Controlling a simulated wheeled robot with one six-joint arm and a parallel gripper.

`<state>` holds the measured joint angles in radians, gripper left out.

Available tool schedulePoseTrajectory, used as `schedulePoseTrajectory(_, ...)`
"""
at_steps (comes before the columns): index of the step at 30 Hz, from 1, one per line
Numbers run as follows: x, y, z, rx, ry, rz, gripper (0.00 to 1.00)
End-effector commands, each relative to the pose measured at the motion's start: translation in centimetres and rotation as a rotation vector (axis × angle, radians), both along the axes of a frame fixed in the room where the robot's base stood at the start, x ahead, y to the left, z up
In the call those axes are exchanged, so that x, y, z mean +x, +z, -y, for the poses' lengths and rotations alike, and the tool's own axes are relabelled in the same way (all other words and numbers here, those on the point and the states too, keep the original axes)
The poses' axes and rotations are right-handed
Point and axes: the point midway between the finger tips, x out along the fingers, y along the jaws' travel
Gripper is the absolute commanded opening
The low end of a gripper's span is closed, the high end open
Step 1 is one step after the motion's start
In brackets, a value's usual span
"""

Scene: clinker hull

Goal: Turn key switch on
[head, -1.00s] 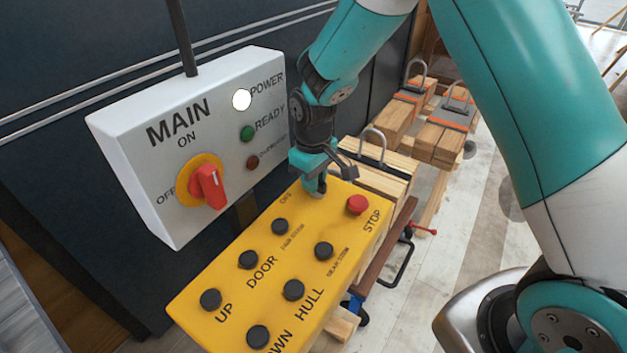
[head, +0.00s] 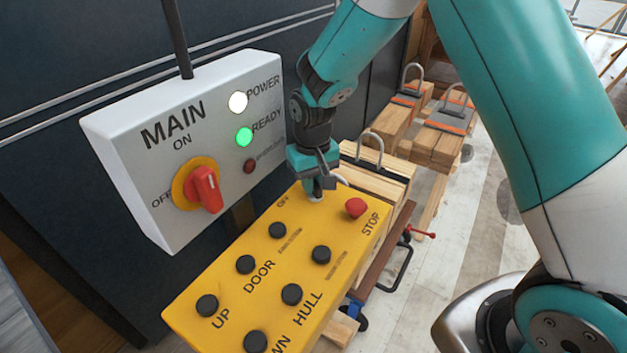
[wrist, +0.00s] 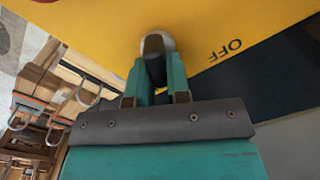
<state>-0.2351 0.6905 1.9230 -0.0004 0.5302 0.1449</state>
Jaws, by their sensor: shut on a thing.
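The key switch sits at the top end of the yellow control box (head: 215,315). The word OFF is printed beside the switch. On the white MAIN panel (head: 150,190), the READY lamp (head: 244,137) glows green and the POWER lamp (head: 238,102) glows white.
A red STOP button (head: 356,207) is close to the right of my gripper. Several black buttons cover the rest of the yellow box. A red rotary switch (head: 206,188) is on the MAIN panel. Timber blocks with metal shackles (head: 385,165) stand behind.

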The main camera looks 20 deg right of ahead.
Motion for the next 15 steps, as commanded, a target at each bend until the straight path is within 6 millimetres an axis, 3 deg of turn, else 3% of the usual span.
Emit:
schedulePoseTrajectory(7,0.43,0.31,0.02,0.001,-0.005,0.015,0.0)
schedulePoseTrajectory(8,0.43,0.32,0.02,0.001,-0.005,0.015,0.22)
schedulePoseTrajectory(10,0.38,0.29,0.02,0.001,-0.004,0.013,0.38)
schedulePoseTrajectory(11,0.35,0.27,0.02,0.001,-0.004,0.012,0.43)
schedulePoseTrajectory(15,0.23,0.17,-0.01,0.001,-0.002,0.008,0.43)
